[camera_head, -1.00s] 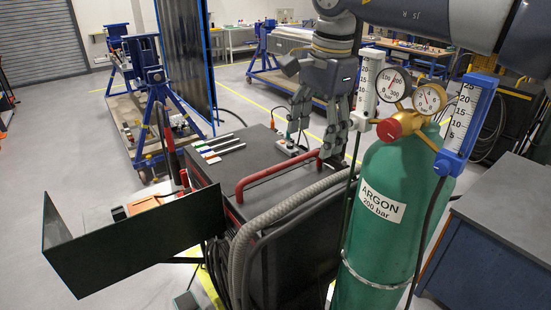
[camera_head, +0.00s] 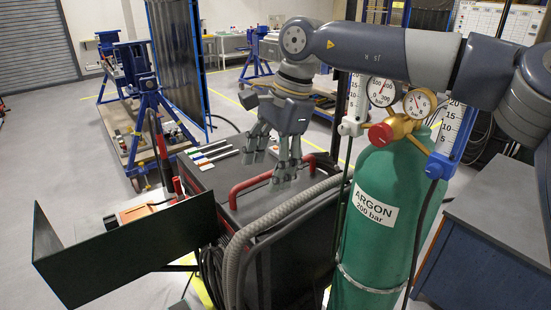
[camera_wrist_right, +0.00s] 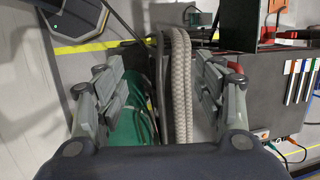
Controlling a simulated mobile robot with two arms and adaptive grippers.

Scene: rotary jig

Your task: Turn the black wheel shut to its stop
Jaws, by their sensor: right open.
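I cannot make out a black wheel in either view. The green argon cylinder (camera_head: 400,170) stands upright at the right of the head view, with a red knob (camera_head: 380,135) on its brass regulator (camera_head: 402,128). My right gripper (camera_head: 267,165) is open and empty, left of the cylinder and above the black cabinet (camera_head: 222,180). In the wrist view my right gripper (camera_wrist_right: 158,100) has its fingers spread either side of grey hoses (camera_wrist_right: 180,85). Part of the green cylinder (camera_wrist_right: 125,125) shows behind the left finger. My left gripper is in neither view.
Round gauges (camera_head: 419,102) and white-scaled flow tubes (camera_head: 453,130) flank the regulator. A red handle (camera_head: 240,187) rises from the cabinet, with a thick hose (camera_head: 262,222) beside it. A dark panel (camera_head: 120,255) juts out at left. A grey bench (camera_head: 490,205) stands at right.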

